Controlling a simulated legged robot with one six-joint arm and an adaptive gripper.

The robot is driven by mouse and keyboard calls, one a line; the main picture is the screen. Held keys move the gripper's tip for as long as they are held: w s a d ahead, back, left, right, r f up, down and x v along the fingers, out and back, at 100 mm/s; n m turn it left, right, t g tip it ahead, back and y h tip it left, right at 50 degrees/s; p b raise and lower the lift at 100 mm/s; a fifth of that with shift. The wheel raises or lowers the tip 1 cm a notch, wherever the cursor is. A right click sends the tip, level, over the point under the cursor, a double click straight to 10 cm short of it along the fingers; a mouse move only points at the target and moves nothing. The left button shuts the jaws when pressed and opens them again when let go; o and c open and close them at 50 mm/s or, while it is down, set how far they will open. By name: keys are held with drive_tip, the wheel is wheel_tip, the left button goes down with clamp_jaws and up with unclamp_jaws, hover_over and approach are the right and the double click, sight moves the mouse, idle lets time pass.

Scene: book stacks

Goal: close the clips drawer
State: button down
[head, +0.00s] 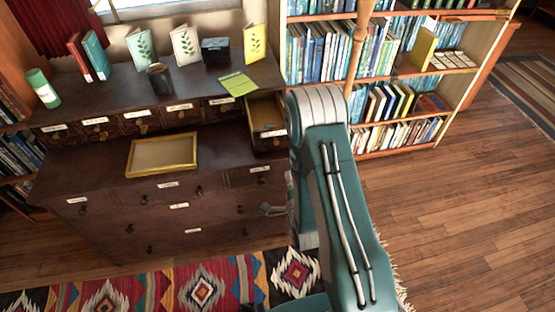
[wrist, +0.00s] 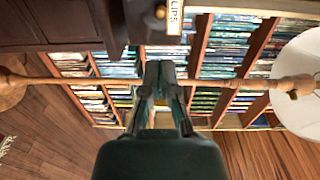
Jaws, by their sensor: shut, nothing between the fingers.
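The clips drawer (head: 265,112) is the rightmost small drawer in the upper row of the dark wooden cabinet, and it stands pulled out. In the wrist view its front (wrist: 147,20) shows at the top, with a brass knob and a partly cut-off label reading "LIPS". My gripper (wrist: 165,68) is shut and empty, below the drawer front in that picture. I see no contact with the drawer.
A gold-framed tray (head: 161,172) lies on the cabinet's lower ledge. Open floor lies at right.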

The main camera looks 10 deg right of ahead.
sight(277, 145)
drive_tip(key=w, duration=1.2)
drive_tip(key=shift+w+f, duration=0.3)
drive_tip(key=shift+f, duration=0.05)
drive_tip(key=shift+a, duration=0.1)
